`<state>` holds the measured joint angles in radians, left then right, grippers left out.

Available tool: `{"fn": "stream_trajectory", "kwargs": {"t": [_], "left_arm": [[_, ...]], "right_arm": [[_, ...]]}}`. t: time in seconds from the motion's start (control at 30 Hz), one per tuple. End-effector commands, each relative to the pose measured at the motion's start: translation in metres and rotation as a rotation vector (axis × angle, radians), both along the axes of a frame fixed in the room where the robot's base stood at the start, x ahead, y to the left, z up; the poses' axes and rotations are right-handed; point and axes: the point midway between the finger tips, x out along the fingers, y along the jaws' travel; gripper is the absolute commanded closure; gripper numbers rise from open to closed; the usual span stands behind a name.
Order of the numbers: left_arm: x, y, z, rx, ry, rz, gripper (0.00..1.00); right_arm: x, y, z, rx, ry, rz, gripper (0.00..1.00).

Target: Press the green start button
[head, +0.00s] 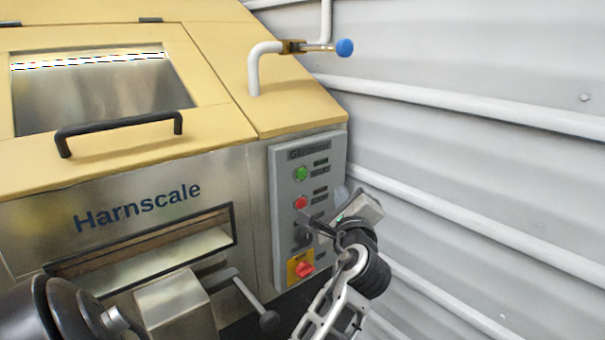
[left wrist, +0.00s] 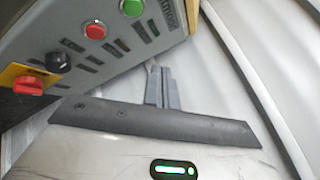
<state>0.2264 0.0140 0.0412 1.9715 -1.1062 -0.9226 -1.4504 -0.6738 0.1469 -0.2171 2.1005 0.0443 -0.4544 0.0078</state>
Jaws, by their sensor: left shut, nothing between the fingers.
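The green start button (head: 301,173) is round and sits near the top of the grey control panel (head: 281,199) on the machine's right front. It also shows at the top edge of the left wrist view (left wrist: 132,7). My right gripper is in neither view.
A red button (head: 300,202) sits just below the green one. A black knob (left wrist: 58,60) and a red rotary switch on a yellow plate (head: 301,267) are lower. A blue-handled valve (head: 344,47) sticks out above. A corrugated wall (head: 480,150) stands close on the right.

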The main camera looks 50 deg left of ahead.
Motion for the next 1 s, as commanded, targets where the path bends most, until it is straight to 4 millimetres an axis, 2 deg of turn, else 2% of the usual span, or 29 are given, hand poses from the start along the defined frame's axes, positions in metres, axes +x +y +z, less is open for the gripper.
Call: {"fn": "stream_trajectory", "kwargs": {"t": [0.43, 0.87, 1.0], "left_arm": [[0.000, 0.006, 0.000, 0.003, 0.003, 0.002, 1.00], [0.005, 0.062, 0.000, 0.003, 0.002, 0.003, 1.00], [0.007, 0.077, 0.001, 0.003, 0.003, 0.002, 1.00]], "right_arm": [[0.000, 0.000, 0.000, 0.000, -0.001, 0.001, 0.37], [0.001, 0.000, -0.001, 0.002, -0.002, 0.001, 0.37], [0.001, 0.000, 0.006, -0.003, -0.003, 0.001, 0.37]]}}
